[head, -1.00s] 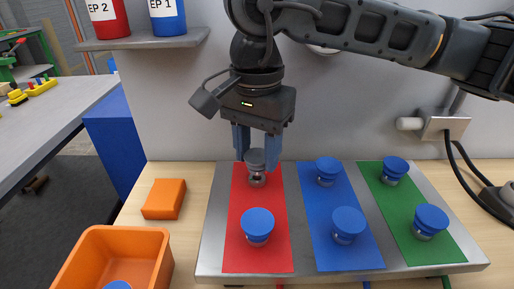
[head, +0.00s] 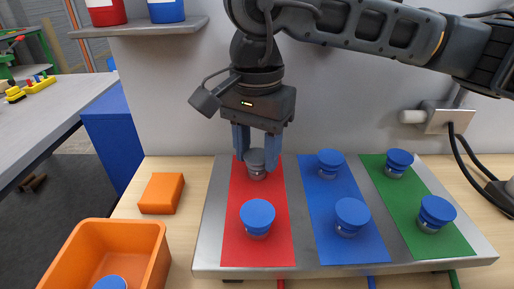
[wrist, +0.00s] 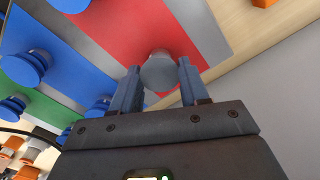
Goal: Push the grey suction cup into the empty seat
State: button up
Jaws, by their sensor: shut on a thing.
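The grey suction cup (head: 256,159) is upright at the back of the red strip (head: 240,215) on the metal board (head: 212,225). My gripper (head: 257,159) is shut on it from above, one blue-grey finger on each side. In the wrist view, the grey cup (wrist: 160,72) sits between the fingertips (wrist: 160,82), over the red strip. Its lower end is close to the board; the seat below is hidden, so I cannot tell how deep it sits. A blue suction cup (head: 257,215) stands at the front of the red strip.
Blue cups stand on the blue strip (head: 335,190) and green strip (head: 405,200). An orange block (head: 162,193) and an orange bin (head: 152,238) holding a blue cup (head: 110,283) are left of the board. A wall stands close behind; a shelf (head: 150,29) is upper left.

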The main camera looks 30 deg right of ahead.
aim_at(258, 156)
jog(key=shift+f, duration=0.15)
jog(key=o, duration=1.1)
jog(key=shift+o, duration=0.2)
jog(key=shift+r, duration=3.9)
jog(key=shift+s, duration=0.1)
